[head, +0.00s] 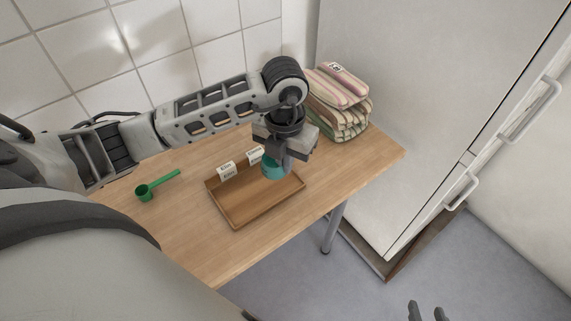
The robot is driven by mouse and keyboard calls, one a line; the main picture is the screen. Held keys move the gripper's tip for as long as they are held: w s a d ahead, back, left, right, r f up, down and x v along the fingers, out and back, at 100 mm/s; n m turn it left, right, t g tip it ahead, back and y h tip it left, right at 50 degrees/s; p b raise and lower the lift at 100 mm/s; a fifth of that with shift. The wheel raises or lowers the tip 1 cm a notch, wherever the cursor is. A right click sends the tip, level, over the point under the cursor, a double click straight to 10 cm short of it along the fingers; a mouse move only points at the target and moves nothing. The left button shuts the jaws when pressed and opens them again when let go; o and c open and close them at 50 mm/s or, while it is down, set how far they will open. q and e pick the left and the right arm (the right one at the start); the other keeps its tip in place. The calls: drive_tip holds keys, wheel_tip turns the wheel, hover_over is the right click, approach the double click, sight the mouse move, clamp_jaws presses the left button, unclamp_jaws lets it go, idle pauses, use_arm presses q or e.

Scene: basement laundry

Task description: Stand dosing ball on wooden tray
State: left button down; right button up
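The wooden tray (240,213) lies on the wooden table, a shallow brown rectangle with a raised rim. The teal dosing ball (272,171) is at the far right part of the tray, directly under my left gripper (279,160). My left gripper points down with its fingers at the ball and looks shut on it; the fingers hide the ball's upper part. I cannot tell whether the ball touches the tray floor. Only the fingertips of my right gripper (427,313) show at the bottom edge, apart and empty, over the floor.
Two small white label cards (227,171) stand at the tray's far side. A green scoop (156,186) lies left of the tray. Folded striped towels (341,100) are stacked at the table's far right corner. A white cabinet (400,110) stands right of the table.

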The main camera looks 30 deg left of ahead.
sight(275, 166)
use_arm(q)
drive_tip(key=w+f, duration=0.1)
drive_tip(key=w+a+f, duration=0.1)
drive_tip(key=f, duration=0.1)
drive_tip(key=shift+w+f, duration=0.25)
drive_tip(key=shift+w, duration=0.05)
wheel_tip(275, 166, down, 3)
drive_tip(key=shift+a+p, duration=0.1)
drive_tip(key=shift+p, duration=0.25)
drive_tip(key=shift+f, duration=0.2)
drive_tip(key=c, duration=1.7)
unclamp_jaws()
